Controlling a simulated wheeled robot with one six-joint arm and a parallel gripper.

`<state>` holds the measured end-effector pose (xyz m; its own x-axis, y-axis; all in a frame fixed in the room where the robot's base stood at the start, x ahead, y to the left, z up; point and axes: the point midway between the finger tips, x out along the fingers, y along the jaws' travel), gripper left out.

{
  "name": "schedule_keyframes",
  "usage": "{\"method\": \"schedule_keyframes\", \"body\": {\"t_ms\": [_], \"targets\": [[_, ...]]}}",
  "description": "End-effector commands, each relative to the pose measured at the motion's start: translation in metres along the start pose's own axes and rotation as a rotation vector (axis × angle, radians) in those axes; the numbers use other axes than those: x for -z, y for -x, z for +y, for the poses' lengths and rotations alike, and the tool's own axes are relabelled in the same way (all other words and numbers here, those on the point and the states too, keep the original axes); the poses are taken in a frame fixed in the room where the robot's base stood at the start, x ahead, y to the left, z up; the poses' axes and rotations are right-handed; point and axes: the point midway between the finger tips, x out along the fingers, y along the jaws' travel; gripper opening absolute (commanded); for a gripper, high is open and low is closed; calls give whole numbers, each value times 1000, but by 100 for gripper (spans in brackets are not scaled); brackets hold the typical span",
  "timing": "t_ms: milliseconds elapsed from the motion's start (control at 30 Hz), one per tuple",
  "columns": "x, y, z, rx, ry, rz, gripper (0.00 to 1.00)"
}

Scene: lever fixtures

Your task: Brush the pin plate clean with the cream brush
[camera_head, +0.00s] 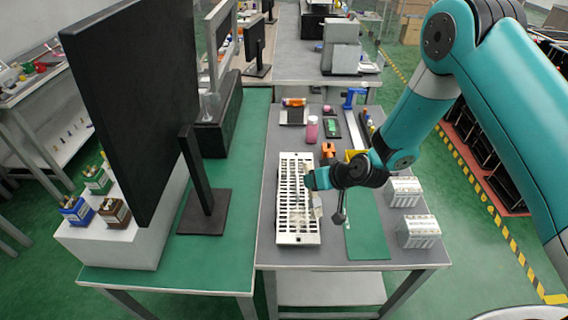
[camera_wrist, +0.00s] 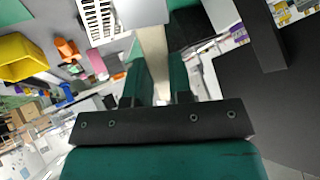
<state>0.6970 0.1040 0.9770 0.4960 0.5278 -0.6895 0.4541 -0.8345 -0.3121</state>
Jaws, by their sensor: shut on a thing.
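The pin plate (camera_head: 296,225) is a long white plate with rows of dark slots, lying on the grey table left of my arm. Part of it shows at the top of the wrist view (camera_wrist: 98,22). My gripper (camera_head: 311,181) is over the plate's right edge, shut on the cream brush. The brush's cream handle (camera_wrist: 153,50) stands between the green fingers in the wrist view. A pale part of the brush (camera_head: 316,207) shows below my gripper in the head view. Whether its bristles touch the plate I cannot tell. My arm and gripper hide part of the plate's right side.
A green mat (camera_head: 367,236) and grey-white boxes (camera_head: 418,231) lie right of the plate. Behind it are a pink bottle (camera_head: 312,129), an orange part (camera_head: 328,150) and a blue lever fixture (camera_head: 354,98). A black monitor (camera_head: 135,100) stands on the green table at left.

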Motion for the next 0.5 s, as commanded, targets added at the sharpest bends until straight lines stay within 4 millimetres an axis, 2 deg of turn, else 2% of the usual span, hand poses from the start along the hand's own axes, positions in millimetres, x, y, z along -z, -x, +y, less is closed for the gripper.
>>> {"method": "schedule_keyframes", "body": {"t_ms": [33,100,200,333,500], "targets": [[11,-10,-16,51,10,74,0],[26,-20,-35,105,15,169,0],[42,-26,-54,152,15,265,0],[50,-31,-65,174,12,321,0],[44,-38,-62,176,10,328,0]]}}
